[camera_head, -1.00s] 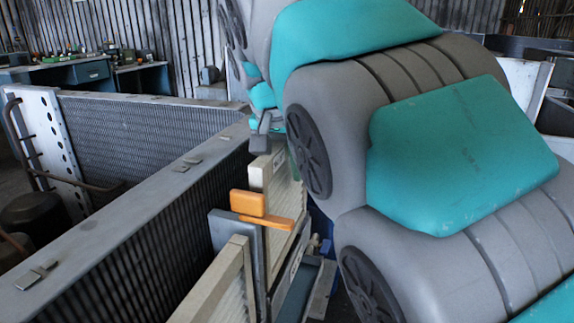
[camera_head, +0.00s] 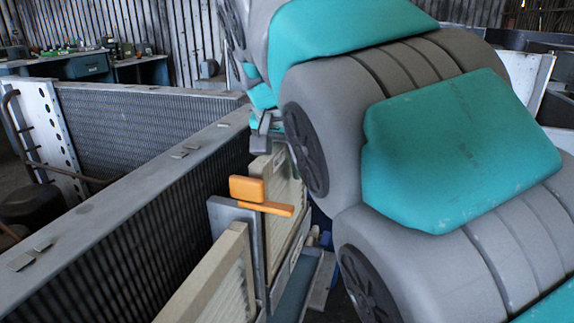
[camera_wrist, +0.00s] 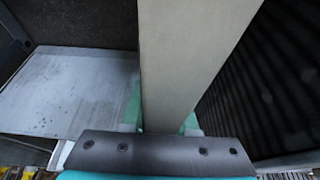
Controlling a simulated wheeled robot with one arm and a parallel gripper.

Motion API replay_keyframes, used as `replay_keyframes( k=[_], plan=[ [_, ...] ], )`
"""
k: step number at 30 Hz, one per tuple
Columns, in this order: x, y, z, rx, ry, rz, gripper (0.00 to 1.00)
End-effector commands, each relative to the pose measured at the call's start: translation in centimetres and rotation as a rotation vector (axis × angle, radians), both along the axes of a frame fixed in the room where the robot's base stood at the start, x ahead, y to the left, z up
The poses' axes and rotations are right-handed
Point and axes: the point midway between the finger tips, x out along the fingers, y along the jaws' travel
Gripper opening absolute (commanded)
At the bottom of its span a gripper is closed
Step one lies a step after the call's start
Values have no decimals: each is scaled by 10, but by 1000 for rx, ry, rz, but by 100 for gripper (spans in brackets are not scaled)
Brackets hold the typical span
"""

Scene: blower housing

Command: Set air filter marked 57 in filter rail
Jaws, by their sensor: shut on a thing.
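My gripper (camera_head: 266,143) is shut on the top edge of a cream-framed air filter (camera_head: 260,170) in the head view. The filter stands upright beside the finned coil. Its number is too small to read. In the wrist view the filter's cream edge (camera_wrist: 185,60) runs between the green fingers of my gripper (camera_wrist: 163,118). A grey channel (camera_head: 287,300), perhaps the filter rail, runs along the foot of the filters. An orange latch (camera_head: 247,190) on a grey post stands in front of the held filter and hides part of it. The filter's lower edge is hidden.
A second cream-framed filter (camera_head: 190,295) stands nearer, left of the post. A long finned coil (camera_head: 130,255) with a metal top flange lies close on the left. My arm fills the right. A workbench (camera_head: 85,68) with small items stands far back left.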

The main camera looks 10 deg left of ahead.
Motion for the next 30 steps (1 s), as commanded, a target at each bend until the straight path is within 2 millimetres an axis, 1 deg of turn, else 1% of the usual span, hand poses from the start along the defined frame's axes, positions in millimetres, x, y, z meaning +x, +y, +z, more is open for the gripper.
replay_keyframes(
  k=[8, 30],
  plan=[
    [0, 0, -3, 0, -1, 0, 0],
    [0, 0, -26, 1, 0, 0, 0]
  ],
)
